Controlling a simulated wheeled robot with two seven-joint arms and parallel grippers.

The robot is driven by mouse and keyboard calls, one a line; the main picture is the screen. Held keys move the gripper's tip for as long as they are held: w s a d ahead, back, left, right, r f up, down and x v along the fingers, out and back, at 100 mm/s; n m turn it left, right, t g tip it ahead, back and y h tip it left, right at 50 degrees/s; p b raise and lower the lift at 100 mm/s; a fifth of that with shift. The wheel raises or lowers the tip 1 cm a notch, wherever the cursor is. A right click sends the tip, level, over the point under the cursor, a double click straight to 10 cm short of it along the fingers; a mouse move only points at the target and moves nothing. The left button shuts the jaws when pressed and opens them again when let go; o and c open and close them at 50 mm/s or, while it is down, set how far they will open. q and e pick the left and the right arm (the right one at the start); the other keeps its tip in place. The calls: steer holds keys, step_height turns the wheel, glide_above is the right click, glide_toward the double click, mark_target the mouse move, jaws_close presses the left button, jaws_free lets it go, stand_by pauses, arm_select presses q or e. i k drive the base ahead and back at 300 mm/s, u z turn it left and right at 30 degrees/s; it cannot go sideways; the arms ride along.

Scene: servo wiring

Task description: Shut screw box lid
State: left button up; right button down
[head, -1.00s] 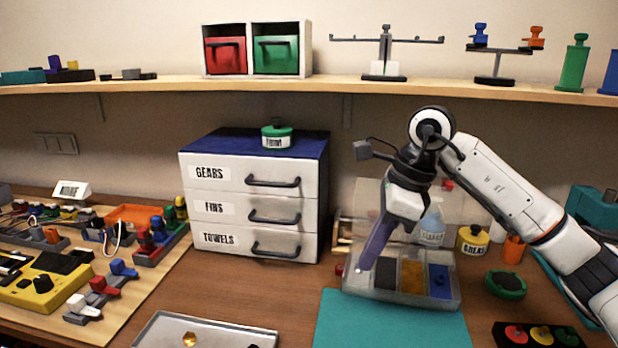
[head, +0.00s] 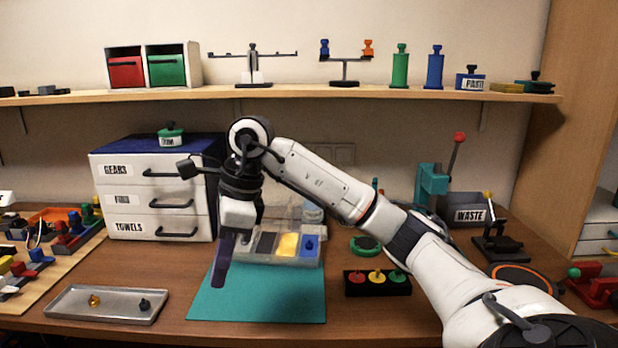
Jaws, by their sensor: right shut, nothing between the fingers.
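The screw box (head: 293,261) is a clear tray with dark, yellow and blue compartments, at the back edge of the teal mat. Its clear lid (head: 287,214) appears raised behind the compartments; the arm hides part of it, and its exact angle is hard to tell. My right gripper (head: 219,281) points down with its purple fingers shut and empty. It is left of the box and appears in front of it, above the mat's left part. My left gripper is not in view.
The teal mat (head: 262,302) is bare in front of the box. A black holder with coloured buttons (head: 377,285) and a green round lid (head: 366,246) are to the right. A metal tray (head: 107,305) lies left; white drawers (head: 150,190) stand behind it.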

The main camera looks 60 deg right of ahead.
mark_target(273, 242)
steer(key=u, duration=0.05)
steer(key=k, duration=0.25)
steer(key=z, duration=1.05)
